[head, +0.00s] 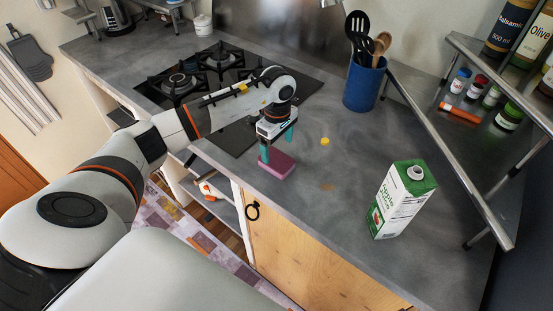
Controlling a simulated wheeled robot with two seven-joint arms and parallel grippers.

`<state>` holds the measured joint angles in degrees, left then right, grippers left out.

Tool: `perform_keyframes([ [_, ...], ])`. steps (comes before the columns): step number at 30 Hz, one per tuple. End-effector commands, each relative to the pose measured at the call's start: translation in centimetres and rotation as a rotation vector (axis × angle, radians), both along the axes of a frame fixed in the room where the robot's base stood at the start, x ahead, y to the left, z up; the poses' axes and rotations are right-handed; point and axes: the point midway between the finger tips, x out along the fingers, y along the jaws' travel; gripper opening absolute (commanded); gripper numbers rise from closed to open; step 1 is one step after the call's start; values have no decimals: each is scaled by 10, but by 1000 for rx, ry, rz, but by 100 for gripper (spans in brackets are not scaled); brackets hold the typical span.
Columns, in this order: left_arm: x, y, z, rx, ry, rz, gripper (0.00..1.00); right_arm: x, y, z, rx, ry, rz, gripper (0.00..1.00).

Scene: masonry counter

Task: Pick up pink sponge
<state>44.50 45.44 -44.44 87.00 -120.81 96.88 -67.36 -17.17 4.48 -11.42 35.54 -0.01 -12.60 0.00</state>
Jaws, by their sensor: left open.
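The pink sponge (281,170) lies flat on the grey counter near its front edge, below the stove. My left gripper (277,147) is over the sponge, pointing down, with its teal fingers apart. One finger is at the sponge's left end and the other is behind it. I cannot tell whether the fingers touch the sponge. My right gripper is not in view.
A blue utensil pot (364,84) stands at the back. A gas stove (190,76) is behind my arm. A metal shelf (455,150) lines the right side.

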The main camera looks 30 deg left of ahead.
Motion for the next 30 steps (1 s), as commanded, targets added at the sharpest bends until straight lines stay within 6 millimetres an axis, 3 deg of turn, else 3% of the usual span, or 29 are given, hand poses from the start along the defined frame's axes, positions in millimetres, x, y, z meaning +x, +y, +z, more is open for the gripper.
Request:
perform_keyframes([
  [5,-3,-1,-12,-2,4,0,85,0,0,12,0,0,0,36],
  [9,-6,-1,-33,-4,5,2,85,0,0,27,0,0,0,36],
  [13,-5,-1,-50,-3,2,1,85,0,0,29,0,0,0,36],
  [21,-4,0,-56,-2,-1,0,85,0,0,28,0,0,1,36],
  [23,-4,0,-56,-2,-1,0,78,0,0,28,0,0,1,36],
  [30,-4,0,-55,-2,-1,0,39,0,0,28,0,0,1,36],
])
